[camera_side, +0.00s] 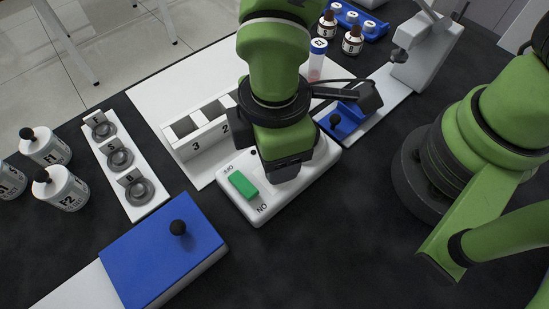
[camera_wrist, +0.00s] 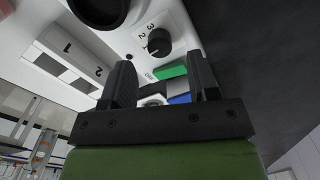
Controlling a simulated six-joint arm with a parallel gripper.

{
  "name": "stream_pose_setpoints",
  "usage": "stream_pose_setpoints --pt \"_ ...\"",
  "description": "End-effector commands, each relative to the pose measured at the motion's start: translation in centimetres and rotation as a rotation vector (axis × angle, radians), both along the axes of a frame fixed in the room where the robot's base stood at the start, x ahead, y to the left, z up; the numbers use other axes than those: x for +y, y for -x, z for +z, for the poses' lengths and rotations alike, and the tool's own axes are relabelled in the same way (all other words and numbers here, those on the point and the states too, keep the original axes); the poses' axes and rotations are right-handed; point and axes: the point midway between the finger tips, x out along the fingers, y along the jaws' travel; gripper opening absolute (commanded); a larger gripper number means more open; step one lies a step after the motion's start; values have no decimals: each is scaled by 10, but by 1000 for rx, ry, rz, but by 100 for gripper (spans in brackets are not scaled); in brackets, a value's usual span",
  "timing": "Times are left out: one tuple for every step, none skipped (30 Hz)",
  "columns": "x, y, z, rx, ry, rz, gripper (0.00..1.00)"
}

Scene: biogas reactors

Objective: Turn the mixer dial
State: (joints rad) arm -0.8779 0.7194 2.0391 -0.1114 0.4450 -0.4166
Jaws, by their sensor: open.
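The mixer dial (camera_wrist: 160,41) is a round black knob on a white housing (camera_wrist: 187,32) in the wrist view. Numbers and an OFF mark are printed around it. A green rocker switch (camera_wrist: 172,72) is beside the dial and also shows on the white mixer box (camera_side: 258,212) in the side view. My gripper (camera_wrist: 161,62) is open, with its two black fingers apart and nothing between them. The dial appears beyond the fingertips, and I see no contact. In the side view my gripper (camera_side: 288,170) is low over the box and hides the dial.
A white block with numbered slots (camera_side: 196,150) stands close behind the mixer box. A blue lid with a black knob (camera_side: 150,250) is at the front left. A small blue block (camera_side: 345,125) and a grey stand (camera_side: 425,55) are to the right.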

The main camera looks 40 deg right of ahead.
Motion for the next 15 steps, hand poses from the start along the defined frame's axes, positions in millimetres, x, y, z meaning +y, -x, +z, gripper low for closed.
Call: stream_pose_setpoints --pt "-1 1 -10 4 4 -1 55" --pt "-1 0 -15 3 4 -1 55" --pt "-1 0 -20 2 3 -1 55" --pt "-1 0 -24 2 2 -1 55" --pt "0 0 -27 2 2 -2 55" --pt "0 0 -31 2 1 -2 55" --pt "0 0 -33 1 1 -2 55" --pt "0 0 -35 1 1 -2 55" --pt "0 0 -37 0 0 -2 55" --pt "0 0 -39 0 -1 -2 55" --pt "0 0 -39 0 -1 -3 55" --pt "0 0 -40 0 -1 -3 55" --pt "0 0 -40 -1 -2 -3 55" --pt "0 0 -40 -1 -2 -3 55" --pt "0 0 -40 -1 -2 -3 55"
